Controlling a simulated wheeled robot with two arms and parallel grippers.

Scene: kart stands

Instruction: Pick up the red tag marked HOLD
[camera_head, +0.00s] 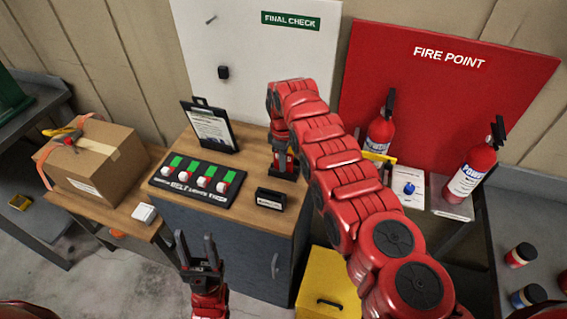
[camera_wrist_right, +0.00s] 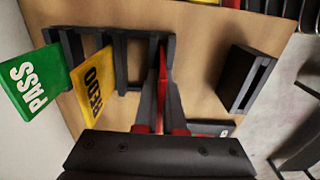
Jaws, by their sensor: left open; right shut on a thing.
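The red tag (camera_wrist_right: 163,62) shows edge-on as a thin red strip in the right wrist view, so its marking cannot be read. My right gripper (camera_wrist_right: 162,88) is shut on it, at the dark slotted rack (camera_wrist_right: 131,35). A green PASS tag (camera_wrist_right: 36,84) and a yellow tag (camera_wrist_right: 92,84) hang in the rack to the left. In the head view my right gripper (camera_head: 284,172) points down over the back right of the wooden cabinet top, and the arm hides much of the rack. My left gripper (camera_head: 199,248) is open and empty in front of the cabinet.
A black switch panel (camera_head: 197,184), a black stand-up board (camera_head: 210,128) and a small black labelled block (camera_head: 270,199) stand on the cabinet top. A cardboard box (camera_head: 92,160) is at left. Fire extinguishers (camera_head: 472,168) stand at right. A yellow bin (camera_head: 328,282) is below.

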